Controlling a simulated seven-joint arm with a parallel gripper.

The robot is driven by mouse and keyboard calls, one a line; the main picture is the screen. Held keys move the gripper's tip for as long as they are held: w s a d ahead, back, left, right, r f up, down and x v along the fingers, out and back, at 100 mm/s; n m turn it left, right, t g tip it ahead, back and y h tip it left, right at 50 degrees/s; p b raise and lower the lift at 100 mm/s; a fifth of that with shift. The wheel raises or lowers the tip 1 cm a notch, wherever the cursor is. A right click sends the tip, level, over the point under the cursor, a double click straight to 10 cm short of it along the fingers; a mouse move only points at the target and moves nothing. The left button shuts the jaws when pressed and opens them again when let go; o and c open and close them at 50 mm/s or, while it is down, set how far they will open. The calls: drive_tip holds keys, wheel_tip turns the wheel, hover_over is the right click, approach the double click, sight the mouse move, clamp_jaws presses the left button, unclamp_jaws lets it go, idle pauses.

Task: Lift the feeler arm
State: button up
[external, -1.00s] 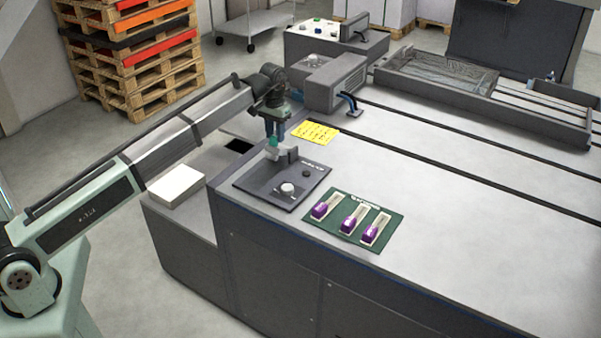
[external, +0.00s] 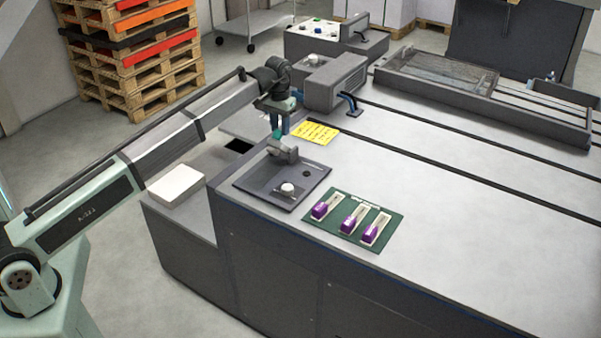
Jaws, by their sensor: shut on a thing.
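The feeler arm (external: 284,152) is a short grey lever with a teal end, mounted on a dark grey plate (external: 256,187) on the machine's near left corner. My gripper (external: 278,133) points down at the back of this plate and is shut on the teal end of the feeler arm. That end is tilted up above the plate. The fingers hide part of the teal end.
A yellow card (external: 315,132) lies just right of my gripper. A grey box unit (external: 335,82) stands close behind it. A green panel (external: 353,222) with three purple sliders lies front right.

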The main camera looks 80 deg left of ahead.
drive_tip(key=shift+w+a+r, duration=0.1)
drive_tip(key=shift+w+a, duration=0.65)
drive_tip(key=shift+w, duration=0.05)
drive_tip(key=shift+w+a+f, duration=0.25)
drive_tip(key=shift+w+a, duration=0.55)
drive_tip(key=o, duration=0.7)
drive_tip(key=shift+r, duration=0.1)
